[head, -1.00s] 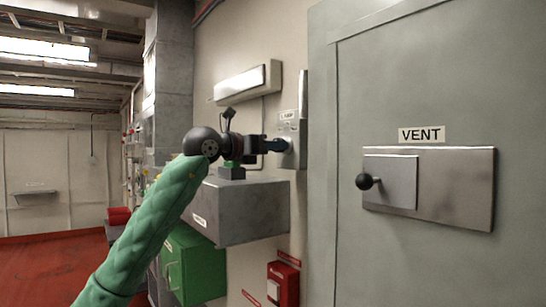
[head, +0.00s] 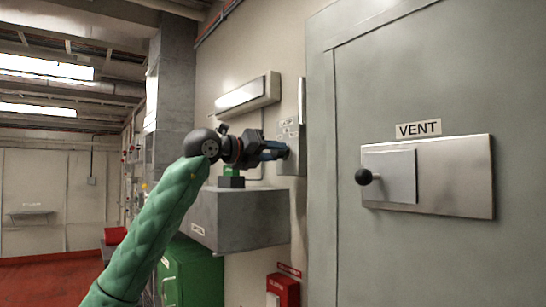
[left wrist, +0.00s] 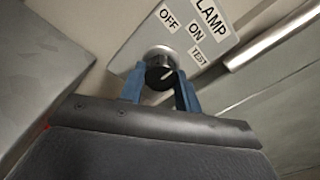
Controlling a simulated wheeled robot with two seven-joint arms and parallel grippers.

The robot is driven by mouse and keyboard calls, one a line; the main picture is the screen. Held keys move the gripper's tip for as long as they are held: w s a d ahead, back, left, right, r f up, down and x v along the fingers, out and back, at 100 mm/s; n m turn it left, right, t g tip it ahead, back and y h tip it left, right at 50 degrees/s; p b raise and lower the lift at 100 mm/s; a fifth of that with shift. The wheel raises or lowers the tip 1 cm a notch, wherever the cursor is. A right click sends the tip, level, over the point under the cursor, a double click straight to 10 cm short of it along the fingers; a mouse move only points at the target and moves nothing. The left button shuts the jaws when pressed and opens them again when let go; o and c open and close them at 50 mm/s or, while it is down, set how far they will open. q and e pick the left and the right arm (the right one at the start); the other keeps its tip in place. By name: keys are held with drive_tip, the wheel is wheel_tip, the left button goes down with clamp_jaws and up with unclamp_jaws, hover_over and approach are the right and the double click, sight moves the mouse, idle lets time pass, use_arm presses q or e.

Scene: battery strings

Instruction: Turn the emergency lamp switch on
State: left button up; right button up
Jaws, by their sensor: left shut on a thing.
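The lamp switch is a black round knob (left wrist: 159,74) on a silvery round base. It sits on a pale panel (left wrist: 207,38) marked LAMP, OFF, ON and TEST in the left wrist view. The knob bears a short white line; which label it points at I cannot tell. The panel also shows on the wall in the head view (head: 288,128). My left gripper (head: 284,150) reaches the panel's lower part. Its blue fingers (left wrist: 160,84) are shut on the knob, one on each side. In the head view the fingers hide the knob. My right gripper is in neither view.
A wall lamp (head: 241,96) hangs above and left of the panel. A grey box (head: 245,222) juts from the wall below my left gripper. A grey cabinet with a VENT plate (head: 460,180) and black knob stands at right. A red box (head: 284,291) is low on the wall.

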use_arm(q)
drive_tip(key=shift+a+r, duration=0.1)
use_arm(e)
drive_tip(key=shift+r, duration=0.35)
use_arm(q)
drive_tip(key=o, duration=0.9)
drive_tip(key=shift+o, duration=0.3)
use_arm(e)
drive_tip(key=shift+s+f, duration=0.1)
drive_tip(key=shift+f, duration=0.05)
use_arm(q)
drive_tip(key=shift+s+a, duration=0.1)
drive_tip(key=shift+a, duration=0.05)
drive_tip(key=shift+s+a+b, duration=0.15)
drive_tip(key=shift+a+b, duration=0.05)
drive_tip(key=shift+b, duration=0.1)
drive_tip(key=b+v, duration=0.2)
drive_tip(key=v, duration=0.5)
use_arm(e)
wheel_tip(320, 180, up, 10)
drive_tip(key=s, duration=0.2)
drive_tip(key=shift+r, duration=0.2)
